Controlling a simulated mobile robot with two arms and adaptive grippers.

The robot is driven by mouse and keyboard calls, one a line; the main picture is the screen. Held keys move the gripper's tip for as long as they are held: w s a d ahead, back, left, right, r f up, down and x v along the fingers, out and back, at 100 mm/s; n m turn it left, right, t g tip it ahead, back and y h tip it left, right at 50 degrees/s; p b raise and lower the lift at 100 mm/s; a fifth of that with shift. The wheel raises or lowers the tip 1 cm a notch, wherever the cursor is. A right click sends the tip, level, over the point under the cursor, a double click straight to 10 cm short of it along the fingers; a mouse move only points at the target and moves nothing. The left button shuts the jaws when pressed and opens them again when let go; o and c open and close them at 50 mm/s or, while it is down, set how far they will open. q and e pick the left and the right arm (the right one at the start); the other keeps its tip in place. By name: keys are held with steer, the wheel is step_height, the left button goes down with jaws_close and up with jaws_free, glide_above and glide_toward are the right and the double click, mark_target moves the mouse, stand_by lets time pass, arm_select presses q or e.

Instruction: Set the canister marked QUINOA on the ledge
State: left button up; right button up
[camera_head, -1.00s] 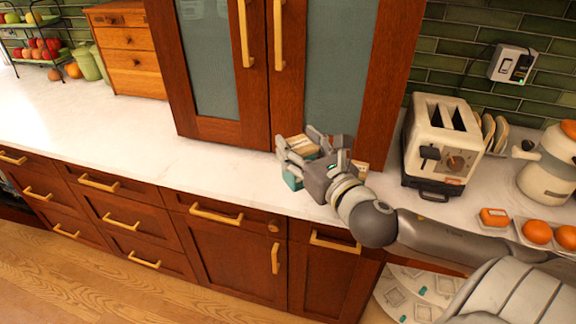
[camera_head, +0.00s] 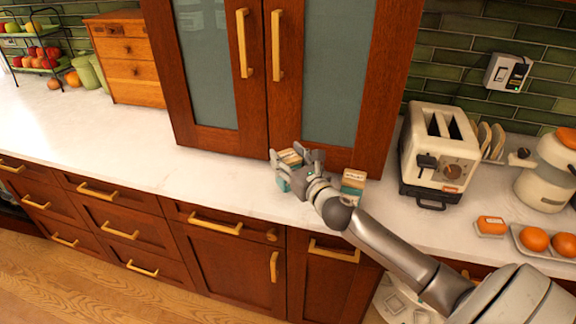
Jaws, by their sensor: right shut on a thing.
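My right gripper (camera_head: 290,170) is over the white counter in front of the tall cabinet. It is shut on a canister with a light wooden top (camera_head: 289,157), mostly hidden by the fingers. A second canister (camera_head: 353,183), teal and cream with a pale top, stands on the counter just right of my right wrist. The lettering on both is too small to read, so I cannot tell which one is marked QUINOA. I cannot tell which surface is the ledge. My left gripper is not in view.
The tall cabinet (camera_head: 253,120) stands on the counter (camera_head: 150,150) behind the gripper. A toaster (camera_head: 437,155), a packet (camera_head: 491,226), and a tray with oranges (camera_head: 535,240) are at the right. Clear counter lies to the left, up to a small wooden drawer box (camera_head: 127,60).

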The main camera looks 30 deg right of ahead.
step_height(320, 180, down, 2)
steer(key=shift+a+f, duration=0.1)
steer(key=shift+f, duration=0.1)
steer(key=shift+f, duration=0.15)
steer(key=o, duration=1.2)
steer(key=shift+s, duration=0.1)
steer(key=shift+r, duration=0.2)
steer(key=s, duration=0.3)
steer(key=s+b, duration=0.1)
steer(key=s, duration=0.2)
steer(key=s+b, duration=0.1)
steer(key=s, duration=0.3)
steer(key=shift+s+a+f, duration=0.1)
steer(key=shift+a+f, duration=0.05)
steer(key=shift+a, duration=0.25)
steer(key=shift+s, duration=0.9)
